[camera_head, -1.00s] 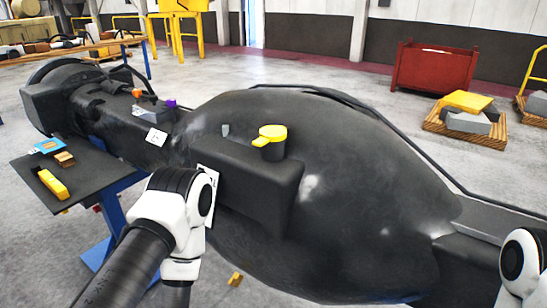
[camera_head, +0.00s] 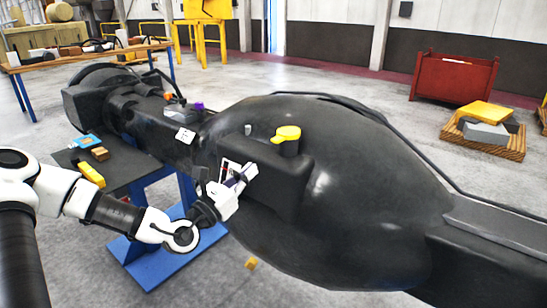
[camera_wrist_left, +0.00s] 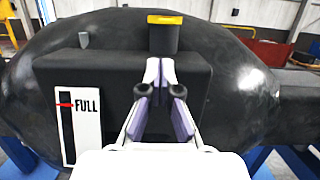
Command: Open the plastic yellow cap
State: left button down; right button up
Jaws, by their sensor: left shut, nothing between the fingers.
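The yellow cap (camera_head: 286,133) sits on a short black neck (camera_head: 289,149) on top of the black box-shaped part of the casting. Its tab points left in the head view. In the left wrist view the cap (camera_wrist_left: 165,19) shows edge-on, level on the neck. My left gripper (camera_head: 250,170) is in front of the box, below and left of the cap. In the left wrist view my left gripper (camera_wrist_left: 160,65) has its fingertips together, empty, and appears just below the neck. I cannot tell whether it touches the box. My right gripper is not in view.
A white gauge plate marked FULL (camera_wrist_left: 79,125) is on the box's front, left of my gripper. A small grey peg (camera_head: 248,129) stands left of the cap. A dark side table (camera_head: 125,170) holds a yellow block (camera_head: 91,174). A red bin (camera_head: 453,78) stands far behind.

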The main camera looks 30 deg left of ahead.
aim_at(271, 162)
pick_arm(q)
jog(key=x, duration=0.8)
jog(key=shift+w+d+r+p, duration=0.1)
jog(key=shift+d+r+p, duration=0.05)
jog(key=shift+d+p, duration=0.15)
jog(key=shift+r, duration=0.1)
jog(key=shift+w, duration=0.1)
